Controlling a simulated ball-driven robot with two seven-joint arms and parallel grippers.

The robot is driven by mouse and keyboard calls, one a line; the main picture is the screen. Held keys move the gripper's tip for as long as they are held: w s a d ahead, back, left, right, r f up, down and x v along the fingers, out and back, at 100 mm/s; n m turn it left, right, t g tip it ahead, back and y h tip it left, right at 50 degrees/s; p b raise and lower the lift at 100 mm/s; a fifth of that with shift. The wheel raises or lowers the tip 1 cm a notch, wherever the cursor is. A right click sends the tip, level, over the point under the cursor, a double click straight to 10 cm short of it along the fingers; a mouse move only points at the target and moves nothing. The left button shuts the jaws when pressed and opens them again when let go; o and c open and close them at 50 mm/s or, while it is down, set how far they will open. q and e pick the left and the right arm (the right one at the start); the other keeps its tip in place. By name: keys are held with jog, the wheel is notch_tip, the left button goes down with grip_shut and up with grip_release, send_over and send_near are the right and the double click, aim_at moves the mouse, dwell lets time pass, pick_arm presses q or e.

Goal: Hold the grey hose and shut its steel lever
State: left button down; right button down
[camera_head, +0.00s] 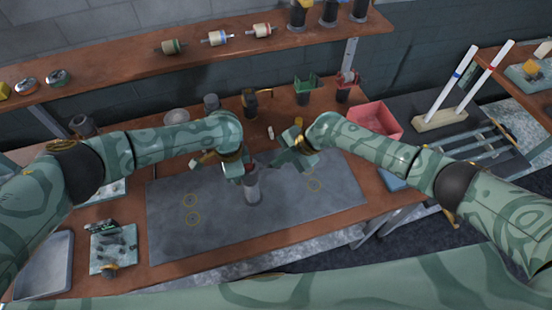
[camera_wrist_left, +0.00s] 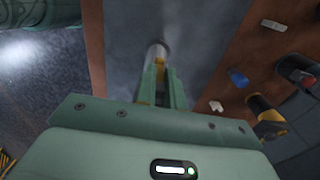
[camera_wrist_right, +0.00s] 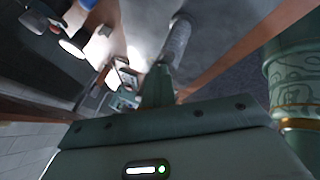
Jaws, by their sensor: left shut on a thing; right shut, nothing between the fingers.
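The grey hose (camera_head: 253,190) stands as a short grey cylinder near the middle of the dark mat. My left gripper (camera_head: 249,173) is at its upper end and is shut on it. In the left wrist view the hose (camera_wrist_left: 157,50) shows just beyond the closed fingers (camera_wrist_left: 160,70). My right gripper (camera_head: 272,164) is shut and empty, close to the right of the hose's top. In the right wrist view its fingers (camera_wrist_right: 158,80) point toward the hose (camera_wrist_right: 178,42); I cannot tell whether they touch. I cannot make out the steel lever clearly.
The dark mat (camera_head: 320,195) is mostly bare, with several yellow rings marked on it. A pink bin (camera_head: 375,118) stands at the back right. A small tray with parts (camera_head: 113,248) lies at the front left. A raised wooden shelf (camera_head: 130,63) runs along the back.

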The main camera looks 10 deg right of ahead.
pick_arm(q)
jog(key=shift+w+a+f, duration=0.1)
jog(key=shift+a, duration=0.3)
pick_arm(e)
jog(key=shift+d+f, duration=0.6)
jog(key=shift+f, duration=0.2)
pick_arm(q)
jog(key=shift+d, duration=0.2)
pick_arm(e)
jog(key=shift+a, duration=0.2)
pick_arm(q)
jog(key=shift+d, duration=0.1)
pick_arm(e)
jog(key=shift+f, duration=0.25)
jog(key=shift+d+f, duration=0.15)
jog(key=shift+f, duration=1.25)
dwell(0.9)
jog(key=shift+r, duration=0.15)
jog(key=shift+a+r, duration=0.25)
jog(key=shift+r, duration=1.3)
jog(key=shift+a+r, duration=0.3)
jog(key=shift+r, duration=1.3)
jog(key=shift+a+r, duration=0.25)
jog(key=shift+r, duration=1.3)
jog(key=r, duration=0.3)
jog(key=a+r, duration=0.1)
jog(key=r, duration=0.1)
jog(key=shift+s, duration=0.15)
